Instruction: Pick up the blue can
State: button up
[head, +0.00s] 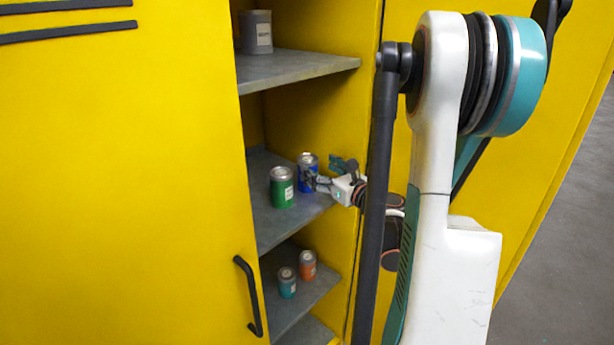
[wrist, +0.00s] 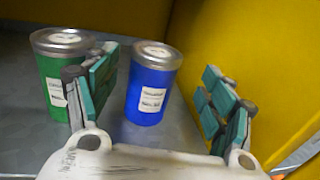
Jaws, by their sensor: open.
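The blue can (head: 308,160) stands upright on the middle shelf of the yellow cabinet, near the shelf's right side. It also shows in the wrist view (wrist: 154,85), with a silver lid and a white label. My gripper (head: 322,184) is at the can from the right in the head view and hides part of it. In the wrist view my gripper (wrist: 160,100) is open, with one finger on each side of the can. The left finger lies between the blue can and the green can.
A green can (head: 282,187) stands close left of the blue can. A grey can (head: 256,32) is on the upper shelf (head: 290,68). A teal can (head: 287,282) and an orange can (head: 307,265) stand on the lower shelf. The yellow cabinet wall (wrist: 265,60) is close to my right finger.

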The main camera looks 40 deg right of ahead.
aim_at(308, 163)
jog(key=shift+w+f+b, duration=0.1)
jog(key=shift+w+b, duration=0.75)
jog(key=shift+w, duration=1.95)
jog(key=c, duration=1.3)
jog(key=shift+c, duration=0.2)
notch_tip(308, 163, up, 10)
jog(key=p, duration=0.4)
jog(key=shift+s, duration=0.1)
